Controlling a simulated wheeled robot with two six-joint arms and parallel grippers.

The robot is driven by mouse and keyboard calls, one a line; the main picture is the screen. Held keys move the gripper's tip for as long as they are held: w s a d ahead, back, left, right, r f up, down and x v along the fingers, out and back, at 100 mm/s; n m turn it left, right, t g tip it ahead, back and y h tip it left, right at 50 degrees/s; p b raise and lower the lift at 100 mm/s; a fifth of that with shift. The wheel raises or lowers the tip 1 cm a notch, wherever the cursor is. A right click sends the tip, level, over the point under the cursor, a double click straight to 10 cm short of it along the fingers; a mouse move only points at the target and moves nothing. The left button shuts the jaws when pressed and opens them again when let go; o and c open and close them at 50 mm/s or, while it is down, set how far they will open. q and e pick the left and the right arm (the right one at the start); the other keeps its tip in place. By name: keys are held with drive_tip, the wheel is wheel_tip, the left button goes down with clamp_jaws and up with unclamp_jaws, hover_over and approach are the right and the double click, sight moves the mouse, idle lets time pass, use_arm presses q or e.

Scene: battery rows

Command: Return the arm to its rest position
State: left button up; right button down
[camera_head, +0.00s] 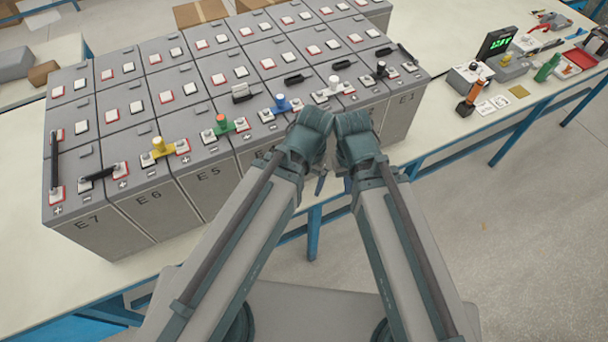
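My two grey-green arms reach up from the bottom, side by side, to the front edge of the battery block (120,220). Their far ends almost touch in front of the block. My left arm's end is at the left of the pair and my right arm's end at the right. A small dark piece shows low between the arms; I cannot tell whose it is. The fingers of both grippers are not clearly visible, and I see nothing held. The arms hide some labels on the block's front, between E5 and E1.
Coloured-handled pieces sit along the front row: yellow (158,145), green (221,121), blue (281,102), white (334,83) and black (381,68).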

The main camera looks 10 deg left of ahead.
wheel_tip(320, 180, down, 15)
drive_tip(key=b, duration=1.5)
